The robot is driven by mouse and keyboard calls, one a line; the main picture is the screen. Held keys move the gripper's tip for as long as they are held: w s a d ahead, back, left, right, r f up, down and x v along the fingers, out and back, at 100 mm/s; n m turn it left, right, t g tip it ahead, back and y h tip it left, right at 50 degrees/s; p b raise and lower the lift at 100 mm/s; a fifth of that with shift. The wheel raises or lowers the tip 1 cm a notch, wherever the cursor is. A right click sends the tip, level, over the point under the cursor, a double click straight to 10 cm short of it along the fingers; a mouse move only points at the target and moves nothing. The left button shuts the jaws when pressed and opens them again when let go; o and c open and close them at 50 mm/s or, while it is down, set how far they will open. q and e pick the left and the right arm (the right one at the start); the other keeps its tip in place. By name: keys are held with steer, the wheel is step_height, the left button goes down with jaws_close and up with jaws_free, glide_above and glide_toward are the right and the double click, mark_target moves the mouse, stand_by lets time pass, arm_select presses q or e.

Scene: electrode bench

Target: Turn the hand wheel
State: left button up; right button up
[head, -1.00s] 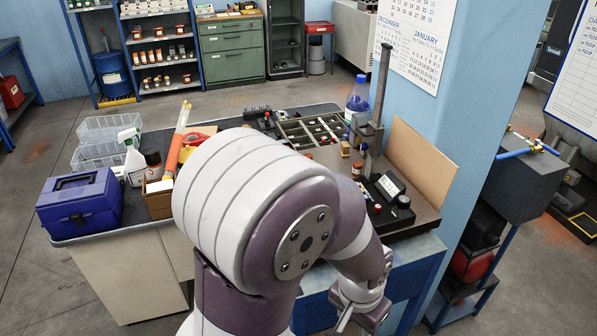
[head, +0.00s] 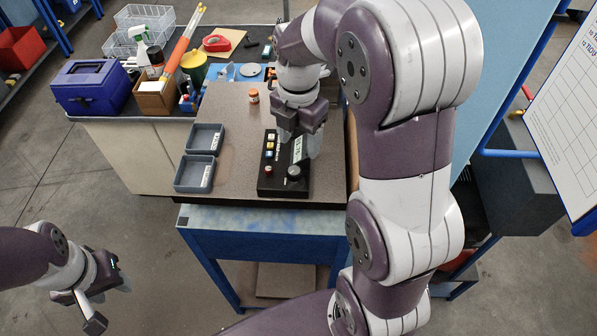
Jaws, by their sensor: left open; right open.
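I cannot make out a hand wheel for certain. A round black knob (head: 294,173) sits at the front right of a black console (head: 268,183) with a pale display and several small buttons. The upright post seen earlier is hidden, probably behind my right arm. My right gripper (head: 298,143) points down over the back part of the console, behind the knob, open. I cannot tell whether its fingers touch the console. My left gripper (head: 109,303) is open and empty at the lower left, over the floor, away from the bench.
Two grey trays (head: 194,173) stand left of the console. A small orange-capped jar (head: 253,96) stands behind it. A blue toolbox (head: 92,87), a spray bottle (head: 140,52) and a wooden box (head: 156,99) crowd the back left. My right arm covers the bench's right side.

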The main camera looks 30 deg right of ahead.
mark_target(295, 169)
steer(key=f, duration=0.3)
steer(key=f+p, duration=0.1)
steer(key=shift+w+d+f, duration=0.1)
steer(key=shift+d+f, duration=0.15)
steer(key=shift+f, duration=0.1)
steer(key=a+f, duration=0.1)
steer(key=a+f+p, duration=0.1)
steer(key=f, duration=0.1)
steer(key=shift+w+a+f, duration=0.2)
steer(key=shift+a+f, duration=0.05)
steer(key=shift+a, duration=0.1)
steer(key=shift+d+f, duration=0.25)
steer(key=shift+s+d+f, duration=0.15)
steer(key=shift+s+d, duration=0.05)
steer(key=shift+d, duration=0.5)
steer(key=shift+w+a, duration=0.15)
steer(key=shift+a, duration=0.3)
steer(key=c, duration=1)
arm_select(q)
steer(key=shift+a+f, duration=0.3)
steer(key=shift+a, duration=0.15)
arm_select(e)
steer(key=shift+d, duration=0.1)
steer(key=shift+c, duration=0.2)
